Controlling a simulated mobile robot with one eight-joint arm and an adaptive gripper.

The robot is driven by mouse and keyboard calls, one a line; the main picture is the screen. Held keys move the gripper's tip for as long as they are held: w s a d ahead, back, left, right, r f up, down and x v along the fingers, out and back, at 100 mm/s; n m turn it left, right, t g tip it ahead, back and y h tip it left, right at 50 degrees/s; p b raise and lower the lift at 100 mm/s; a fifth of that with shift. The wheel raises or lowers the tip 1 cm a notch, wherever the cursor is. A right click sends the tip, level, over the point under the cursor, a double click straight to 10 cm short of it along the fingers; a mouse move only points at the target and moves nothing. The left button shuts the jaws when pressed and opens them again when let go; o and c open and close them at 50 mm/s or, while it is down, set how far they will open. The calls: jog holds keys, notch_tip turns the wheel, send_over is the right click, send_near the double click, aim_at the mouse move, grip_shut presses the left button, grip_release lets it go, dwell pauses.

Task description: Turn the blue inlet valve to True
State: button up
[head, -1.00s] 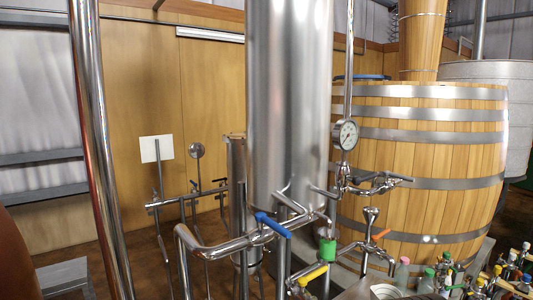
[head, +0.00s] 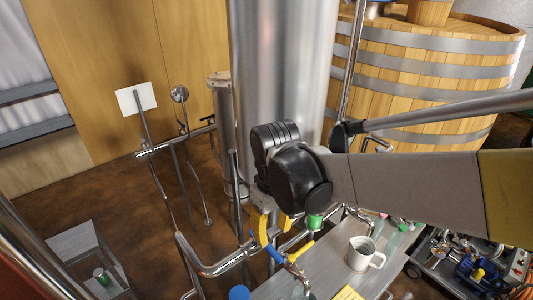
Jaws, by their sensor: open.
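The blue inlet valve handle (head: 273,253) shows as a short blue bar on the steel pipework below the tall steel column, near the middle of the head view. Its upper end is close to my gripper and partly hidden by it. My gripper (head: 273,227) has yellow fingers apart, reaching down from the black wrist at or just above the blue handle. I cannot tell whether a finger touches it. The wrist hides the pipes behind.
A yellow valve handle (head: 301,252) and a green fitting (head: 314,221) sit close to the right. A grey table (head: 335,275) bears a white mug (head: 362,254). A bent steel pipe (head: 207,269) runs on the left. A wooden vat (head: 420,60) stands behind.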

aim_at(272, 249)
jog(key=shift+w+a, duration=0.1)
jog(key=shift+f+b, duration=0.25)
jog(key=shift+b, duration=0.15)
jog(key=shift+s+f+b, duration=0.2)
jog(key=shift+f+b, duration=1.15)
jog(key=shift+f, duration=0.4)
jog(key=shift+s+f+b, duration=0.15)
jog(key=shift+f+b, duration=1.15)
jog(key=shift+f, duration=0.45)
